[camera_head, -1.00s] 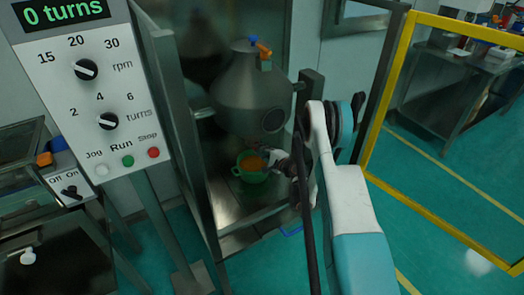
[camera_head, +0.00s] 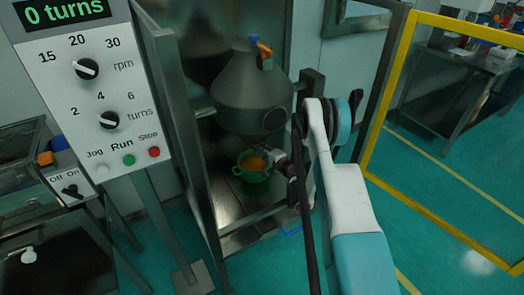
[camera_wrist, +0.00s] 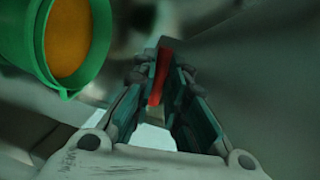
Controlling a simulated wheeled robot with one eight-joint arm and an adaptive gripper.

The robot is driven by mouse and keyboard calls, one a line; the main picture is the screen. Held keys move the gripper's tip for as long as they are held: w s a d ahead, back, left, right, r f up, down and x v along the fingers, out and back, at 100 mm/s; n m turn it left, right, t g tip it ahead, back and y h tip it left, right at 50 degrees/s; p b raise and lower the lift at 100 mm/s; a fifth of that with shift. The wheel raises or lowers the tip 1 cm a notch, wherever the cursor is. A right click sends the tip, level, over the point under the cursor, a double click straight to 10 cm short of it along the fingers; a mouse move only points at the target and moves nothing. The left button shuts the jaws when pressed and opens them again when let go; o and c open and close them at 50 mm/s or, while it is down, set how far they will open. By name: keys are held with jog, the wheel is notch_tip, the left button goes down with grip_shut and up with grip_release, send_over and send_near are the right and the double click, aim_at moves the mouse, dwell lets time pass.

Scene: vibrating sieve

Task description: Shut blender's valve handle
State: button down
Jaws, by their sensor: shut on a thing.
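The blender (camera_head: 250,90) is a grey vessel that narrows upward and stands in a metal frame. My gripper (camera_head: 275,158) is low in front of it, beside the green bowl. In the wrist view my gripper (camera_wrist: 162,72) has its fingers shut on a red handle (camera_wrist: 157,84), which shows as a narrow strip between them. It looks like the valve handle; in the head view my gripper and arm hide it. Whether the valve is open or shut cannot be told.
A green bowl (camera_head: 243,173) with orange contents (camera_head: 253,162) stands under the blender; it is close left of my fingers in the wrist view (camera_wrist: 103,45). A control panel (camera_head: 70,120) stands at the left, a yellow barrier (camera_head: 385,95) at the right.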

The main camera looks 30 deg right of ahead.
jog(key=c, duration=1.6)
grip_release()
